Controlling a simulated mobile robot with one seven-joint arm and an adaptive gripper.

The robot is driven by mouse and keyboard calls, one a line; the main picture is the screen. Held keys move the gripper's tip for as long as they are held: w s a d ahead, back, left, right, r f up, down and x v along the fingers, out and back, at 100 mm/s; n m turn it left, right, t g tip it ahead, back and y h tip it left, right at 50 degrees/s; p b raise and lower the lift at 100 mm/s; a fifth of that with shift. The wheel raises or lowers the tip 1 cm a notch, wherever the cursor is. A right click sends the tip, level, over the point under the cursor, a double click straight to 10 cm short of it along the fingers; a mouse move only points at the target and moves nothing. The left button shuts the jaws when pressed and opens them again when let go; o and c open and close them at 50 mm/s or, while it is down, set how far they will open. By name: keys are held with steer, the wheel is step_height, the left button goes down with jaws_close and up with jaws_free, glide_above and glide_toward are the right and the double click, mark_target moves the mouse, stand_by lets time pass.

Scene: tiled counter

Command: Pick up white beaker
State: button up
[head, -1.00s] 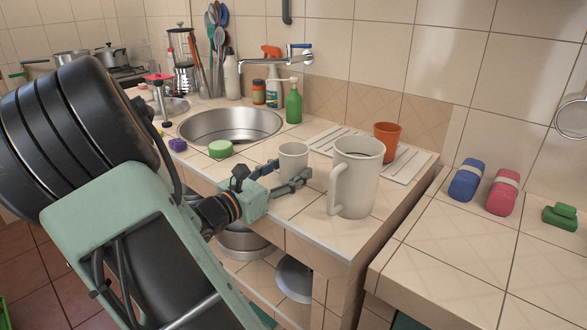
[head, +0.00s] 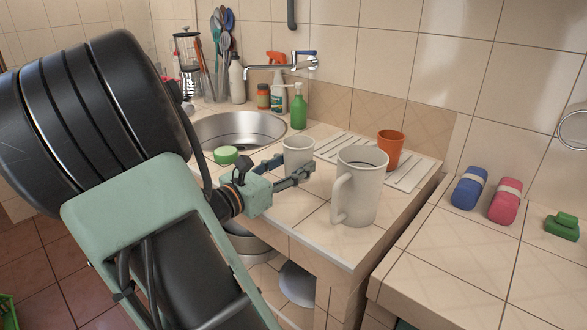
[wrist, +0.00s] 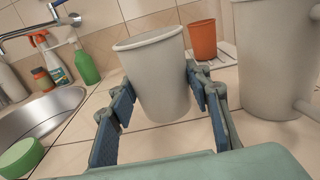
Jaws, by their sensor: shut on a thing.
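The white beaker (head: 298,150) is a plain, handleless cup, upright or nearly so, at the front of the tiled counter left of a big white mug. It also shows in the wrist view (wrist: 152,70), with its open rim up. My gripper (head: 291,172) is shut on the beaker, one finger on each side of it. In the wrist view the blue-padded fingers (wrist: 160,92) flank its lower half. The beaker appears raised a little above the counter; its base is partly hidden by the fingers in the head view.
The white mug (head: 361,190) stands close on the right. An orange cup (head: 390,148) stands on the ribbed drainer (head: 412,174) behind. The sink (head: 240,127), a green sponge (head: 226,155) and a green bottle (head: 298,110) are left and behind. Open tile lies in front.

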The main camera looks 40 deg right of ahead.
steer(key=s+a+r+p, duration=0.3)
steer(key=s+a+r, duration=0.5)
steer(key=s, duration=0.2)
steer(key=shift+r+p, duration=0.3)
steer(key=shift+p, duration=0.1)
steer(key=shift+a, duration=0.1)
